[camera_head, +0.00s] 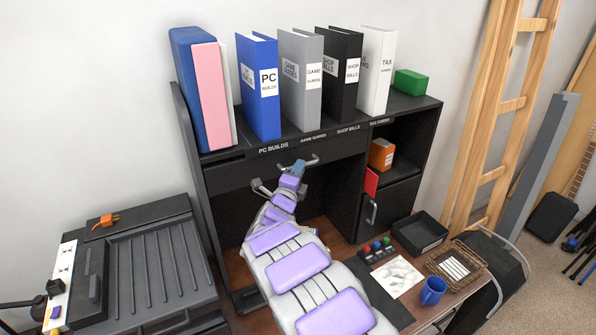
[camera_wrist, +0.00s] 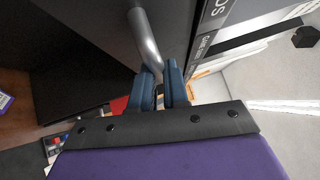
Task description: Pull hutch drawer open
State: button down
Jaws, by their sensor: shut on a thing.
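The black hutch (camera_head: 436,140) stands against the wall at the back of the desk. Its wide drawer (camera_head: 232,177) is under the shelf labels and appears in the wrist view as a dark panel (camera_wrist: 80,50). The drawer handle (camera_head: 313,161) is a grey metal bar; in the wrist view the handle (camera_wrist: 146,38) runs down between my blue fingers. My gripper (camera_wrist: 160,88) is shut on this handle. In the head view my gripper (camera_head: 297,168) is at the drawer front, and my arm hides part of it. I cannot tell whether the drawer is slightly open.
Binders, including a blue one (camera_head: 259,95), stand on the hutch top with a green box (camera_head: 411,82). A lower cabinet door (camera_head: 385,208) is at right. A black tray (camera_head: 419,234), wicker basket (camera_head: 456,265) and blue mug (camera_head: 433,291) occupy the desk's right.

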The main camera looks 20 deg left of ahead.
jog(key=shift+f, duration=0.25)
jog(key=s+d+b, duration=0.9)
jog(key=d+b, duration=0.1)
jog(key=b, duration=0.1)
jog(key=shift+d, duration=0.2)
jog(key=shift+w+r, duration=0.1)
jog(key=c, duration=1.1)
grip_release()
jog(key=shift+a, duration=0.1)
